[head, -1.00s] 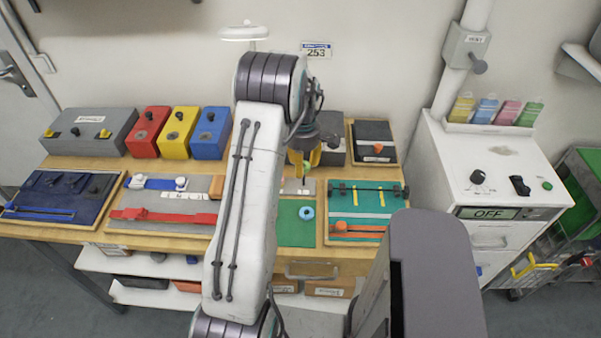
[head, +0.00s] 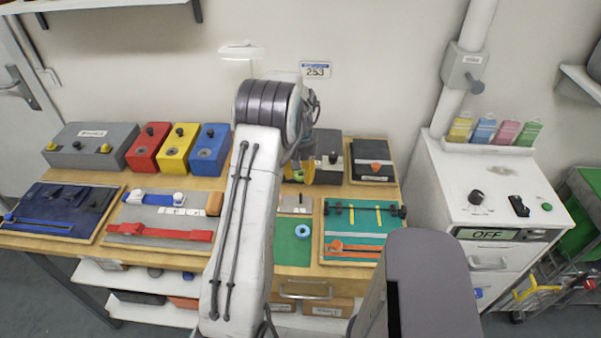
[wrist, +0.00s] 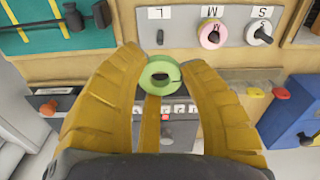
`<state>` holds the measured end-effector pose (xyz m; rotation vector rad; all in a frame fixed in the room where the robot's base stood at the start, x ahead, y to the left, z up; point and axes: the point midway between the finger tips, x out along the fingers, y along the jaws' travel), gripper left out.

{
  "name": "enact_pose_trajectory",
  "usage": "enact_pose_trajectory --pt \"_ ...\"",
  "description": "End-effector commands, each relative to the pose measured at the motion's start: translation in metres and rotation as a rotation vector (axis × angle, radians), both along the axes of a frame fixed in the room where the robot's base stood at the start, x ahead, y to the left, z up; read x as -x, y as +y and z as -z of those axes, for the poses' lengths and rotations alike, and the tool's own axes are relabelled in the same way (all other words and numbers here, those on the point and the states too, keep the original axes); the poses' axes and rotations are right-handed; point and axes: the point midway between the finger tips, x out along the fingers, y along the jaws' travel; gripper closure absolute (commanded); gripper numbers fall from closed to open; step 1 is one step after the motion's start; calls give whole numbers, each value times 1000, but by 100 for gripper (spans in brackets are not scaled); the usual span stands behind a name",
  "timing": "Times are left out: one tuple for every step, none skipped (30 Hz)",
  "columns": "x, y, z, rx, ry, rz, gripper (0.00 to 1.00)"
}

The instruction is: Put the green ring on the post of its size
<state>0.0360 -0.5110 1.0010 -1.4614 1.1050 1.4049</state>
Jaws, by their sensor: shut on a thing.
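My gripper (wrist: 160,85) is shut on the green ring (wrist: 153,84), which sits between the yellow fingertips in the wrist view. The post board (wrist: 185,50) lies beyond it, with posts marked L, M and S. The L post (wrist: 160,37) looks bare. A pink ring (wrist: 207,38) is around the M post, and a pale ring (wrist: 251,35) seems to be around the S post. The held ring appears apart from the L post; its height is unclear. In the head view, my gripper (head: 304,173) is above the workbench behind the post board (head: 296,202), and the green ring cannot be made out.
A blue ring (head: 303,231) lies on a green mat (head: 291,253) in front of the post board. Red, yellow and blue boxes (head: 209,150) are at the left. My arm hides part of the bench.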

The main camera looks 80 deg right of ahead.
Motion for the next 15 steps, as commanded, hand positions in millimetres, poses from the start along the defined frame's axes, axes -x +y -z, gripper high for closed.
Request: enact_pose_trajectory --pt "0 0 0 1 -1 11 70" --pt "0 0 1 1 -1 15 70" --pt "0 0 1 1 0 20 70" --pt "0 0 2 2 -1 22 70" --pt "0 0 3 2 -1 23 70" --pt "0 0 4 2 -1 24 70" --pt "0 0 5 2 -1 24 70" --pt "0 0 6 2 -1 24 70" --pt "0 0 7 3 -1 24 70" --pt "0 0 9 3 -1 23 70" --pt "0 0 10 2 -1 23 70" --pt "0 0 12 2 -1 23 69" --pt "0 0 14 2 -1 23 69" --pt "0 0 16 2 -1 23 69" --pt "0 0 19 1 -2 22 69"
